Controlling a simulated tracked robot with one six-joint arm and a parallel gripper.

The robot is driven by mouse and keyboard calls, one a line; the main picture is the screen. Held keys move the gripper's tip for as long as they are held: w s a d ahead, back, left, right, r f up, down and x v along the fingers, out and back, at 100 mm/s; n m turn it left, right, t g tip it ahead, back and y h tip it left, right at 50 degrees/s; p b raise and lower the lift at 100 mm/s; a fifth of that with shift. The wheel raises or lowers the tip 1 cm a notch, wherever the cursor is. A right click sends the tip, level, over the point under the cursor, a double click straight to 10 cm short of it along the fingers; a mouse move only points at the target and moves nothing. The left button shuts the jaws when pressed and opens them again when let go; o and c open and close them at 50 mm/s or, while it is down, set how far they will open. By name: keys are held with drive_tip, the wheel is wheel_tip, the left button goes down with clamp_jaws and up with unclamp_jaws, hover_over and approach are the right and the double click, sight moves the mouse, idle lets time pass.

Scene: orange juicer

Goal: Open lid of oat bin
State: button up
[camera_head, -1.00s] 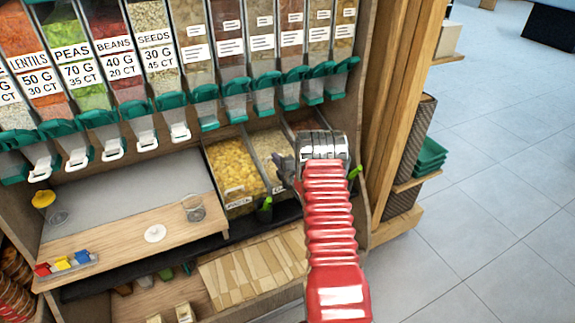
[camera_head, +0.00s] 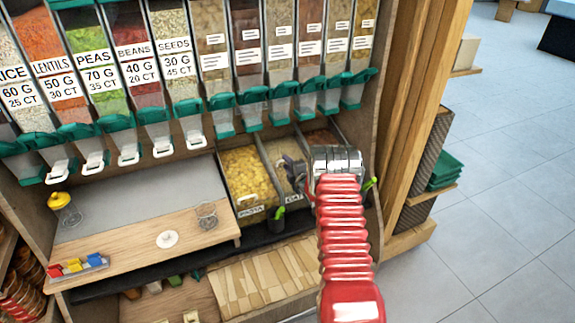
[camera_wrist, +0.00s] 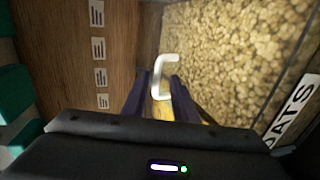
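The oat bin (camera_head: 272,152) stands in the lower row, right of the pasta bin. In the wrist view, its clear lid shows oat flakes (camera_wrist: 235,50) beneath and an OATS label (camera_wrist: 292,112) at the right. A white hooked handle (camera_wrist: 158,82) stands on the bin's lid. My gripper (camera_wrist: 160,84) has its two dark fingers apart, one on each side of the handle; I cannot tell whether they touch it. In the head view, my gripper (camera_head: 292,168) is over the oat bin and hides part of it. The lid looks closed.
The pasta bin (camera_head: 247,178) is to the left, and a darker bin (camera_head: 318,137) is to the right. Green-handled dispensers (camera_head: 278,103) hang above. A wooden counter (camera_head: 130,240) with a glass (camera_head: 207,214) lies left. A wooden post (camera_head: 405,110) stands right of my arm.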

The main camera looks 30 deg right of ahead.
idle(0.3)
drive_tip(key=v, duration=1.3)
drive_tip(key=shift+s, duration=0.4)
